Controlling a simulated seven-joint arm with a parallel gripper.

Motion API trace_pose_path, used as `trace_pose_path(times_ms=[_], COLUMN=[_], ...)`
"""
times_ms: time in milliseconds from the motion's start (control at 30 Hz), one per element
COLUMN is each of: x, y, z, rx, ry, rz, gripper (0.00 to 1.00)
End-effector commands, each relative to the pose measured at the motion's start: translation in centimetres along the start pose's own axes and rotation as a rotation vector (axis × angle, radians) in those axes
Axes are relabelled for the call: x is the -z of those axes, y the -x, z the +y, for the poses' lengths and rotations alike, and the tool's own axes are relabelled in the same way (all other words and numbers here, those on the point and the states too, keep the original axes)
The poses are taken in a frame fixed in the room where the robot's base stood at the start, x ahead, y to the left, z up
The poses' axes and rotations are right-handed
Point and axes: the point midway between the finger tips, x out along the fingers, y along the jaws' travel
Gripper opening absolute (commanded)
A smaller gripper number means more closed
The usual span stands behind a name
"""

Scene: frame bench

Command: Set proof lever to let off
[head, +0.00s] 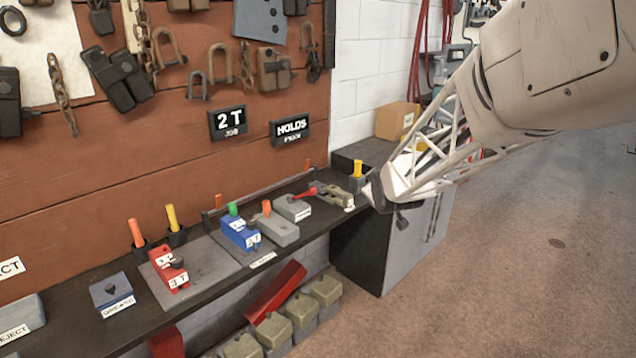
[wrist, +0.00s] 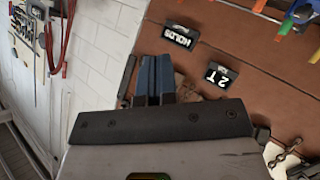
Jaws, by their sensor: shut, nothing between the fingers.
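A small lever with a red handle (head: 305,192) sits toward the right end of the dark bench shelf (head: 115,327), joined to a grey-tan metal fitting (head: 333,196). It looks like the proof lever; its handle lies low and points left, and I cannot read its position markings. My gripper (head: 374,194) is at the shelf's right end, to the right of the lever and apart from it. In the wrist view my blue fingers (wrist: 154,78) are together with nothing held. The lever cannot be made out in the wrist view.
Red (head: 168,267), blue (head: 239,233) and grey (head: 277,228) blocks stand on the shelf left of the lever. A yellow-topped peg (head: 357,169) and cardboard box (head: 397,121) are behind. Signs "2 T" (head: 228,122) and "HOLDS" (head: 290,129) hang on the wall. Open floor lies right.

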Motion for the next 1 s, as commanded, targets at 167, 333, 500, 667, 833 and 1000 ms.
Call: trace_pose_path(times_ms=[167,333,500,667,833,1000], x=[0.8,1.3,1.7,1.9,1.8,1.4], y=[-4.1,-7.7,-11.1,-14.0,-16.9,-19.6], z=[-0.3,-0.7,-1.3,-2.1,-3.2,-4.6], rx=[-0.034,-0.072,-0.114,-0.156,-0.204,-0.256], ry=[0.071,0.136,0.199,0.254,0.312,0.364], rz=[0.089,0.175,0.261,0.341,0.426,0.508], gripper=[0.00,0.00,0.00,0.00,0.00,0.00])
